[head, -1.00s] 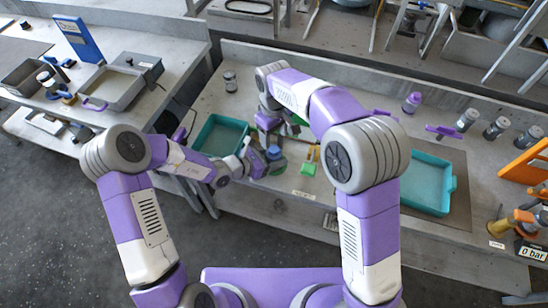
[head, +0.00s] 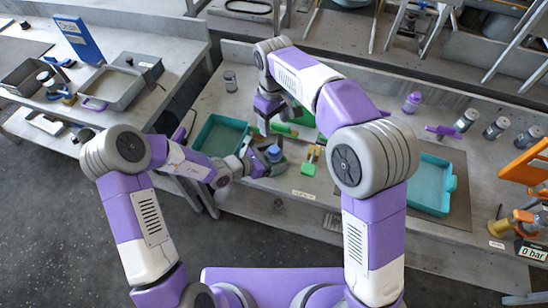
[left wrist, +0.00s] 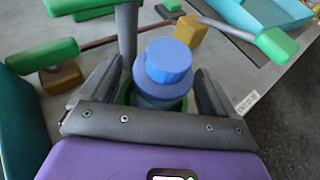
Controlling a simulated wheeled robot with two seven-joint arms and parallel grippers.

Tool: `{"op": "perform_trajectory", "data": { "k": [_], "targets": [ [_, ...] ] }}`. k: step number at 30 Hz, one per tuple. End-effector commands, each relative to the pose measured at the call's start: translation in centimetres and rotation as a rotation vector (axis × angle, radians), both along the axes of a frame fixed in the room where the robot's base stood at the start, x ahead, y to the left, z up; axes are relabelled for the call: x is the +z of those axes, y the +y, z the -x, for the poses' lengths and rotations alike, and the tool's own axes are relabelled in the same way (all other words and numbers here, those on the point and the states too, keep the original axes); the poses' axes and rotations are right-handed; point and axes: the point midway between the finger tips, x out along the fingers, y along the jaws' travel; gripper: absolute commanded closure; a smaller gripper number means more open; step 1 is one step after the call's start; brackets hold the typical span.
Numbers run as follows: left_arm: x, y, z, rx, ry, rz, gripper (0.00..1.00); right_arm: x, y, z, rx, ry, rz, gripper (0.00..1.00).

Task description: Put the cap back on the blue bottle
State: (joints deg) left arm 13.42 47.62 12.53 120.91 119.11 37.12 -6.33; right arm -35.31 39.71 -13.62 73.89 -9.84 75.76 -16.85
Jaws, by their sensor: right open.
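The blue bottle (head: 273,153) stands on the bench at the front of the work area. In the left wrist view a round blue top piece (left wrist: 168,60) sits over its darker blue body (left wrist: 157,97); I cannot tell for sure whether this piece is the cap. My left gripper (left wrist: 160,72) has one finger on each side of the bottle, with narrow gaps visible; whether the fingers touch it lower down is hidden. My right gripper (head: 278,116) is open above the bench, behind the bottle, with no object visible in it.
Green-handled clamps with yellow blocks (head: 312,156) are close to the bottle. A teal tray (head: 217,135) lies to the left, another teal tray (head: 431,186) to the right. Grey jars (head: 466,120) and a purple bottle (head: 412,102) stand at the back right.

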Motion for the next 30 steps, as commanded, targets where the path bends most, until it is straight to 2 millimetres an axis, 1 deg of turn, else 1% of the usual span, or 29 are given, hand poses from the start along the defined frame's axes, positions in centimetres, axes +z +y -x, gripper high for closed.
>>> {"op": "perform_trajectory", "data": {
  "k": [5,8,18,21,24,30],
  "targets": [
    [0.0,0.0,0.0,0.000,0.000,0.000,0.10,0.0,0.0,0.0,0.000,0.000,0.000,0.36],
    [0.2,0.4,0.2,0.001,0.000,-0.001,0.10,0.1,0.0,0.0,0.000,0.000,0.000,0.36],
    [2.4,4.6,2.9,0.003,0.000,-0.001,0.10,1.3,0.0,0.0,0.000,0.000,0.000,0.36],
    [2.8,5.4,3.5,0.002,0.000,-0.001,0.10,1.4,0.0,0.0,0.000,0.000,0.000,0.36],
    [2.9,5.8,3.8,0.001,0.000,-0.001,0.10,1.5,0.0,0.0,0.000,0.000,0.000,0.36],
    [2.9,5.9,3.9,0.000,0.000,0.000,0.10,1.5,0.0,0.0,0.000,0.000,0.000,0.36]
  ]
}}
